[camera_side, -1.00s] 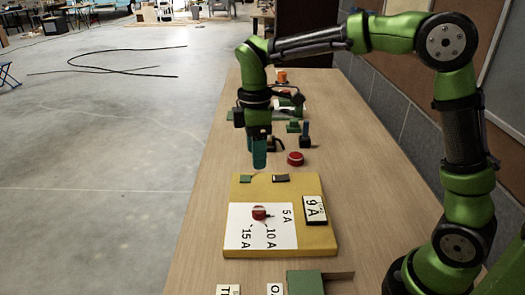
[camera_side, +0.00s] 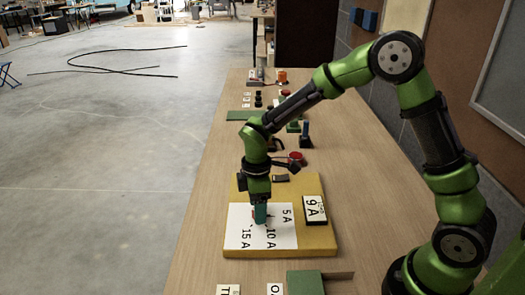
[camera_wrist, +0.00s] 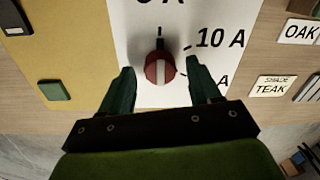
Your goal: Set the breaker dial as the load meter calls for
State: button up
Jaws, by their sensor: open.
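The red breaker dial (camera_wrist: 160,69) sits on a white panel (camera_wrist: 140,20) on a yellow board. A dark mark at its upper edge points up toward the partly cut-off 5 A label; I cannot tell if it is a pointer or printed tick. The 10 A label (camera_wrist: 220,39) is to the right, with 15 A partly hidden below. The load meter (camera_side: 314,209) reads 9 A. My gripper (camera_wrist: 160,78) is open, its green fingers on either side of the dial and apart from it. In the side view my gripper (camera_side: 260,213) mostly hides the dial.
The yellow board (camera_side: 314,240) lies on a wooden table. A red round button (camera_side: 297,157) and several small items stand behind. OAK (camera_wrist: 300,33) and TEAK (camera_wrist: 272,86) cards lie nearby.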

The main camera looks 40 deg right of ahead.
jog(key=shift+f, duration=0.15)
jog(key=shift+c, duration=0.3)
jog(key=c, duration=1)
jog(key=shift+m, duration=0.3)
jog(key=m, duration=1.1)
jog(key=shift+d, duration=0.15)
jog(key=o, duration=1.1)
jog(key=shift+c, duration=0.2)
